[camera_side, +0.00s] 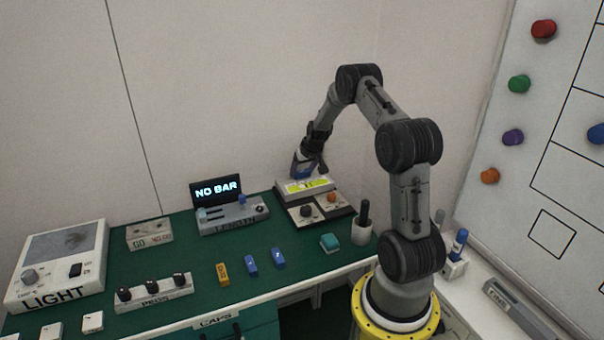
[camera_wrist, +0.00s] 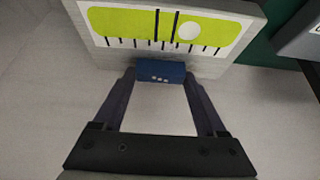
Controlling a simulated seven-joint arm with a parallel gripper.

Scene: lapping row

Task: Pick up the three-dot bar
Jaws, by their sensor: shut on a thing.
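My gripper (camera_side: 308,170) is at the back of the green bench, just above a white level block (camera_side: 293,188) with a yellow-green vial. In the wrist view my gripper (camera_wrist: 160,75) is shut on a dark blue bar (camera_wrist: 160,69), held crosswise between the fingertips. Small pale dots show on the bar's near face; they look like three. The bar is close to the scale edge of the level block (camera_wrist: 228,45); I cannot tell whether they touch. Two other blue bars (camera_side: 251,263) (camera_side: 278,258) lie at the bench front, their marks too small to read.
An orange bar (camera_side: 222,274) and a teal block (camera_side: 330,243) lie near the front edge. A screen (camera_side: 216,190) reads "NO BAR" behind a grey device (camera_side: 233,218). A peg rack (camera_side: 153,293) and light box (camera_side: 58,268) stand left. A cup (camera_side: 362,232) stands right.

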